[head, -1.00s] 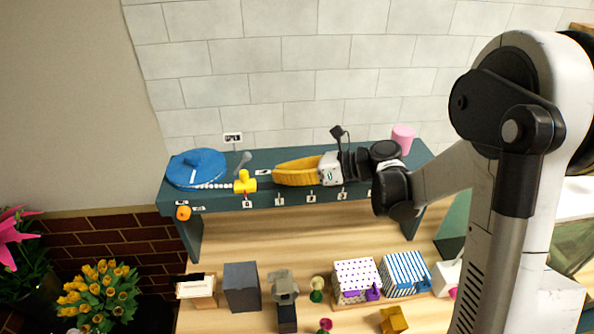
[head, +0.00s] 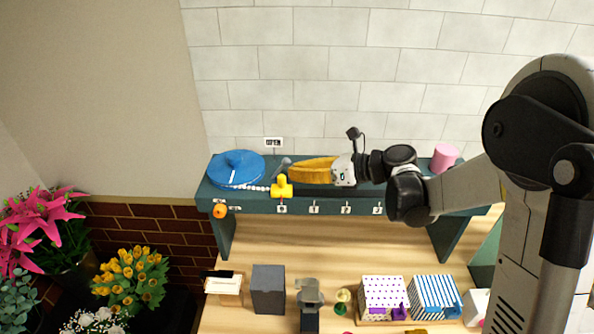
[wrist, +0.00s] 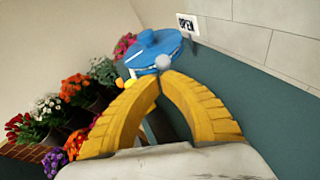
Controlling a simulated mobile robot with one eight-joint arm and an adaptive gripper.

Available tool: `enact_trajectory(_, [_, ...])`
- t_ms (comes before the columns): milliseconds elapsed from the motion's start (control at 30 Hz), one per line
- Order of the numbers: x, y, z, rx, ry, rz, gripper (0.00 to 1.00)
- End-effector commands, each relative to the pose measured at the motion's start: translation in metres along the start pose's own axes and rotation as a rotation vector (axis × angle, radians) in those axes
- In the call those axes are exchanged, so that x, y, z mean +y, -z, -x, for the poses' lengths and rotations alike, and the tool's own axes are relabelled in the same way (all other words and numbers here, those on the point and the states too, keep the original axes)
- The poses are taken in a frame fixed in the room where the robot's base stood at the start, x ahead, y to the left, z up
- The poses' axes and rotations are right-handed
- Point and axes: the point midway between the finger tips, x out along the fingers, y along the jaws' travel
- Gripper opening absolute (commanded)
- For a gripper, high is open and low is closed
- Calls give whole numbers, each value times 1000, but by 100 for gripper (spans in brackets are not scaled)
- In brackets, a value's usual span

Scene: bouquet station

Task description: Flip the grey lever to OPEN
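The grey lever (head: 284,163) stands on the dark teal shelf beside the blue round lid, its round knob leaning up and to the right. In the wrist view its grey knob (wrist: 163,63) shows just beyond my fingertips. My gripper (head: 294,169) has yellow fingers and lies low over the shelf, pointing left, its tips close to the right of the lever. In the wrist view the finger tips (wrist: 160,78) meet, with nothing between them. I cannot tell whether they touch the lever. An OPEN sign (head: 273,142) is on the wall behind it; it also shows in the wrist view (wrist: 186,23).
The blue lid (head: 237,168) is left of the lever. A yellow knob (head: 282,187) stands at the shelf's front, close below my fingertips. A pink cup (head: 444,157) is at the shelf's right end. Boxes, including a dark grey one (head: 268,290), stand on the wooden table below.

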Motion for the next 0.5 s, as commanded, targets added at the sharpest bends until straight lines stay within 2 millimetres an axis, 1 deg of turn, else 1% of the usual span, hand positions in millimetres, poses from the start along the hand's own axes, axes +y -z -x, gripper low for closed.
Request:
enact_trajectory(67, [2, -4, 0, 17, 5, 6, 0])
enact_trajectory(500, [3, -8, -2, 79, 28, 28, 0])
